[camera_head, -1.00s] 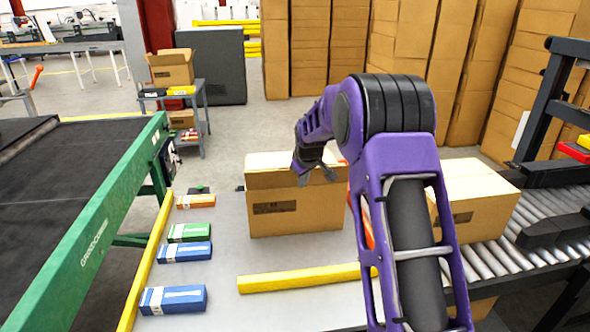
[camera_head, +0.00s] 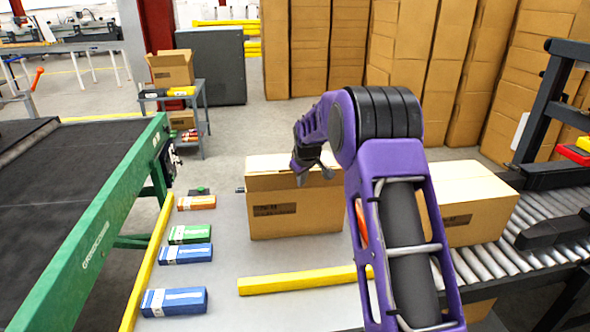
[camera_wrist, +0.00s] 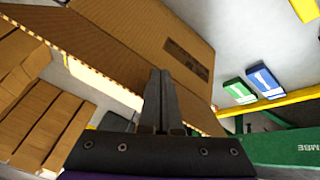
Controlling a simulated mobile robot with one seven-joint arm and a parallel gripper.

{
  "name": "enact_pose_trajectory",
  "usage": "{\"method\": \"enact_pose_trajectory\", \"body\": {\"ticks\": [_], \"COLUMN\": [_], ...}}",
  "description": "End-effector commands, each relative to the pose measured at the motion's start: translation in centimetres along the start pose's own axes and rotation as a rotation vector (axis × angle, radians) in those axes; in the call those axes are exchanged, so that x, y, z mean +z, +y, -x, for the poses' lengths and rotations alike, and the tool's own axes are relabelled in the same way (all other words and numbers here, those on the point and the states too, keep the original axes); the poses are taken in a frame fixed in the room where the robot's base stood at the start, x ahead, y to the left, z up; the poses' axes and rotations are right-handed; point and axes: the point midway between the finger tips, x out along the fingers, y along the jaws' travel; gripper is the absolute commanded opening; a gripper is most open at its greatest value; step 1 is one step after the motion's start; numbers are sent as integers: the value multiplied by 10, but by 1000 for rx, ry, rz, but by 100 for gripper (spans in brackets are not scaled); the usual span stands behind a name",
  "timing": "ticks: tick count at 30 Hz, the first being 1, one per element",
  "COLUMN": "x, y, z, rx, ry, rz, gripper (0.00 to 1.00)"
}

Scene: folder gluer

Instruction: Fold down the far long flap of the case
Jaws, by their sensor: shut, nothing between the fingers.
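The brown cardboard case (camera_head: 295,215) stands on the grey table, its labelled side facing my body. A lighter tan surface (camera_head: 265,163) shows along its top at the back; I cannot tell for sure how the far long flap lies, as my arm covers part of it. My gripper (camera_head: 315,178) is over the top of the case, pointing down, shut and empty. In the wrist view the shut fingers (camera_wrist: 160,75) lie in front of the case's brown cardboard (camera_wrist: 120,35). Whether they touch it I cannot tell.
A second case (camera_head: 475,200) sits on the roller conveyor (camera_head: 500,262) at right. Blue, green and orange boxes (camera_head: 185,253) lie at left on the table. A yellow bar (camera_head: 300,280) lies in front of the case. A green-framed belt (camera_head: 100,235) runs at far left.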

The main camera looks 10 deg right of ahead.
Motion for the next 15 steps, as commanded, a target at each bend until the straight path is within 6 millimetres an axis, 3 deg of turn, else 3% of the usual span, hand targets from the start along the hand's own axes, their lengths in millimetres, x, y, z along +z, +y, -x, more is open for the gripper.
{"method": "enact_pose_trajectory", "body": {"ticks": [15], "x": [-48], "y": [29], "z": [-23], "rx": [-1], "ry": [0], "rz": [1], "gripper": [0]}}
